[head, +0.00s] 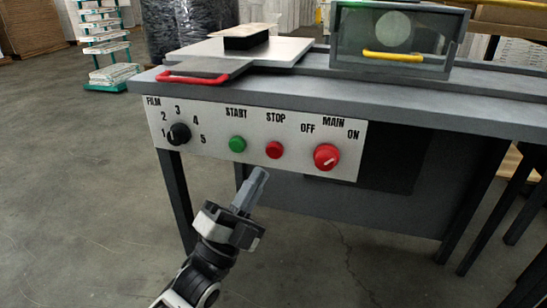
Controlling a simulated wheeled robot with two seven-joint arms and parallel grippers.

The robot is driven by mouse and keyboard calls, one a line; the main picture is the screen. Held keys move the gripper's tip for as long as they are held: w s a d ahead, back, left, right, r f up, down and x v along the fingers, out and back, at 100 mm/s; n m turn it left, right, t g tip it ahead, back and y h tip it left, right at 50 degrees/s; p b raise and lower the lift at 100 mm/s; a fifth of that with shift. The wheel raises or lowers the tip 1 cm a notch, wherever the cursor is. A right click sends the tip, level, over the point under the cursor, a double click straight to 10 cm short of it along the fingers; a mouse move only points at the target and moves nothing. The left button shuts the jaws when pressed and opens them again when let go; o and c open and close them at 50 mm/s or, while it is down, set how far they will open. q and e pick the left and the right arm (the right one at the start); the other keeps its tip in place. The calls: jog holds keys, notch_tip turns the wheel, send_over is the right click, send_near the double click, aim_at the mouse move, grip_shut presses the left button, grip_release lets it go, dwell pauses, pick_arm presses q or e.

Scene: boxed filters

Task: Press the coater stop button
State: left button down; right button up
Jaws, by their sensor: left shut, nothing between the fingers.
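The coater's white control panel (215,148) is on the front of the grey machine table. The red stop button (274,150) sits under the word STOP, between the green start button (237,144) and the red main knob (326,157). My left gripper (260,176) is shut and empty. In the picture its fingertips are just below and left of the stop button. They do not cover the button, and I see no contact; the exact gap in depth is hard to tell. My right gripper is not in view.
A black film knob (179,134) is at the panel's left. On the grey tabletop (430,108) are a red-handled plate (193,78) and a clear box with a yellow handle (393,56). A table leg (177,198) stands behind my arm.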

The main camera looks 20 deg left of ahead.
aim_at(276, 148)
pick_arm(q)
jog(key=shift+w+d+b, duration=0.1)
jog(key=shift+w+b, duration=0.55)
jog(key=shift+w, duration=1.7)
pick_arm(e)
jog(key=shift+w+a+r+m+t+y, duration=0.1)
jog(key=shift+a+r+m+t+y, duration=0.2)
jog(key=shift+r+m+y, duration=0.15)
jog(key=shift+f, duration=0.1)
pick_arm(q)
jog(key=shift+w, duration=0.15)
jog(key=shift+w, duration=0.3)
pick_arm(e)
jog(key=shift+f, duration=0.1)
pick_arm(q)
jog(key=shift+w, duration=0.5)
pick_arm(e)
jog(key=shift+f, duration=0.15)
pick_arm(q)
jog(key=shift+s, duration=0.15)
jog(key=shift+s+p, duration=0.3)
jog(key=shift+s, duration=0.5)
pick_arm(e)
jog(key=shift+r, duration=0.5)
pick_arm(q)
jog(key=shift+s, duration=0.1)
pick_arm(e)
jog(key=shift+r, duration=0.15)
